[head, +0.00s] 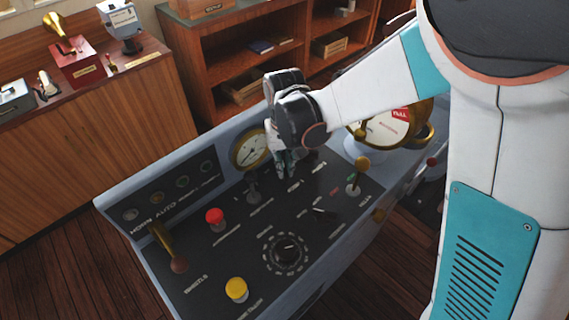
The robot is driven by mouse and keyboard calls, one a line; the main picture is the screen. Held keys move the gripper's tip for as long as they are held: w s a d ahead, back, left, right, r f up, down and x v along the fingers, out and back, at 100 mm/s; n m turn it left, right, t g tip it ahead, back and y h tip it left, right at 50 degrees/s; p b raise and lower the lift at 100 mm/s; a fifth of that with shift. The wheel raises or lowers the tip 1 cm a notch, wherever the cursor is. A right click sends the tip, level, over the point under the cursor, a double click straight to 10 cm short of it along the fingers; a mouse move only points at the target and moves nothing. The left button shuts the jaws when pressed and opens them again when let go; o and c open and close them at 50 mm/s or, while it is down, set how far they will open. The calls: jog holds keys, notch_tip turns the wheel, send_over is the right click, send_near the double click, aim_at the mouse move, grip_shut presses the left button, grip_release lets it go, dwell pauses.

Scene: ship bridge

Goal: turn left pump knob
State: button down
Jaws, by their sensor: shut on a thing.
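My gripper (287,173) points down at the upper right part of the dark console panel (222,258), just right of the brass-rimmed gauge. Its fingers are shut on a small knob at the panel surface, taken to be the left pump knob. The fingers hide the knob, so its shape and angle cannot be told. The small labels around it are too small to read.
Close by are a gauge (249,148), a lever (253,187) and a brass-topped lever (359,174). A red button (215,217), yellow button (236,289), round dial (286,252) and brass handle (170,250) lie nearer. A large brass telegraph (385,130) stands behind my arm.

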aim_at(285, 168)
jog(key=c, duration=1.7)
grip_release()
jog(key=shift+o, duration=0.2)
jog(key=shift+r, duration=0.1)
notch_tip(285, 168, up, 12)
